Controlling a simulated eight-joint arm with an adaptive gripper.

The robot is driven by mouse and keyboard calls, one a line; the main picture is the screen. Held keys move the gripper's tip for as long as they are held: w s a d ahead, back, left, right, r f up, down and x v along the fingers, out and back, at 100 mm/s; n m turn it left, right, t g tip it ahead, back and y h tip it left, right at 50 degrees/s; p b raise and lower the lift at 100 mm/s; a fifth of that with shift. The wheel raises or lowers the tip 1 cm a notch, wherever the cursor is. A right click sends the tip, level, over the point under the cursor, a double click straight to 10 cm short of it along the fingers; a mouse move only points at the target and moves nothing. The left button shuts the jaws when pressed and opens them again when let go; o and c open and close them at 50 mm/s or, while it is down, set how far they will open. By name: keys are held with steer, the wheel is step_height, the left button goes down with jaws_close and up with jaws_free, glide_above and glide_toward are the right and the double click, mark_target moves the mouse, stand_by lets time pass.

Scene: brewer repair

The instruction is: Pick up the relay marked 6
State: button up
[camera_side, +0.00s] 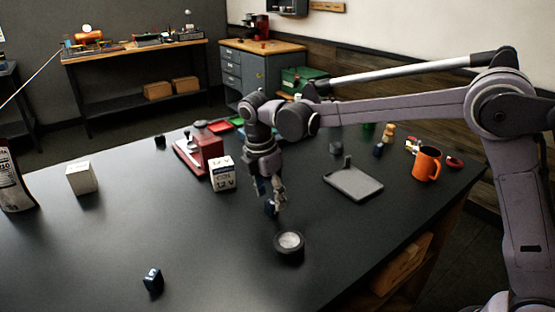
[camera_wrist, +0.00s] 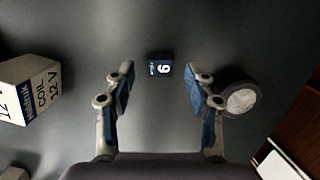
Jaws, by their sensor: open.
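In the wrist view, a small dark blue relay (camera_wrist: 160,65) with a white 6 or 9, turned sideways, lies on the black table. It shows in the gap between my fingers, slightly ahead of the tips. My gripper (camera_wrist: 158,82) is open and nothing is held in it. In the side view, my gripper (camera_side: 274,203) points down just above the table, between the coil box and a dark round roll. A dark blue shape (camera_side: 269,207) at the fingertips there seems to be the relay, partly hidden by a finger.
The coil box (camera_side: 223,177) stands left of my gripper and the roll (camera_side: 289,246) lies close by, near the right finger in the wrist view. Another blue relay (camera_side: 153,280) lies at the front left. A grey tray (camera_side: 354,184) and orange mug (camera_side: 427,164) are to the right.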

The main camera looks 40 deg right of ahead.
steer(key=shift+d+f, duration=0.15)
steer(key=shift+f, duration=0.6)
steer(key=c, duration=1.1)
steer(key=shift+c, duration=0.2)
steer(key=shift+r, duration=0.1)
